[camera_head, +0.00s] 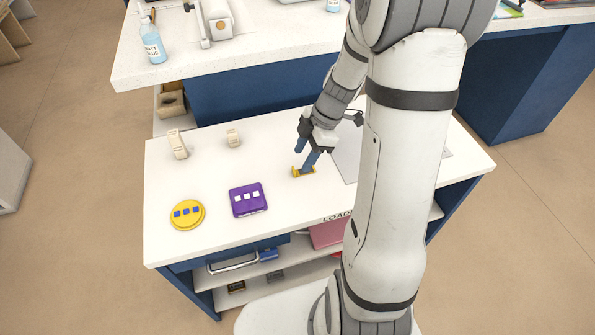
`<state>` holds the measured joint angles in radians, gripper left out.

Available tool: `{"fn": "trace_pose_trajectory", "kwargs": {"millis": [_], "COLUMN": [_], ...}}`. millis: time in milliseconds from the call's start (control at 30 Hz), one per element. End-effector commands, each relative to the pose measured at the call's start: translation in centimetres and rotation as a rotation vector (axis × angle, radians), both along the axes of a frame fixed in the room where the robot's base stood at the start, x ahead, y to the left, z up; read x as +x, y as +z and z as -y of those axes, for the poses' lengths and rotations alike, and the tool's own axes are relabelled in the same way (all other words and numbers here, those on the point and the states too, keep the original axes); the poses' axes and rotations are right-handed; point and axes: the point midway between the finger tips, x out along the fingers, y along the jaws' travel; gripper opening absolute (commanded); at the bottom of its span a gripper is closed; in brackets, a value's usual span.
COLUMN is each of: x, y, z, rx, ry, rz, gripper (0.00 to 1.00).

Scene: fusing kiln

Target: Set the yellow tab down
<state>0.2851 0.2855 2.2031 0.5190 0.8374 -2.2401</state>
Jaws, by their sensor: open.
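The yellow tab (297,172) is a small yellow piece on the white worktop, left of the grey panel. My gripper (304,162) is directly over it, pointing down, with its blue fingers open. One fingertip overlaps the tab in the view and hides part of it. I cannot tell whether the finger touches the tab.
A yellow disc (187,223) with blue squares and a purple square tile (249,208) with white squares lie left on the worktop (290,228). A raised counter (260,55) borders the back. Clear worktop lies in front.

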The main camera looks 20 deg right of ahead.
Motion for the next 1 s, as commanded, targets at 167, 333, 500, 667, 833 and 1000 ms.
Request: {"fn": "trace_pose_trajectory", "kwargs": {"millis": [167,333,500,667,833,1000], "x": [0.0,0.1,0.1,0.1,0.1,0.1], "y": [-2.6,-4.1,-4.2,-4.2,-4.2,-4.1], "z": [-1.3,-1.9,-2.0,-2.0,-2.0,-2.0], "rx": [0.0,0.0,-0.001,-0.001,-0.001,-0.001], "ry": [0.001,0.001,0.0,0.0,0.002,0.002], "rz": [-0.005,-0.003,-0.001,-0.001,-0.001,-0.001], "gripper": [0.47,0.47,0.47,0.4,0.26,0.12]}}
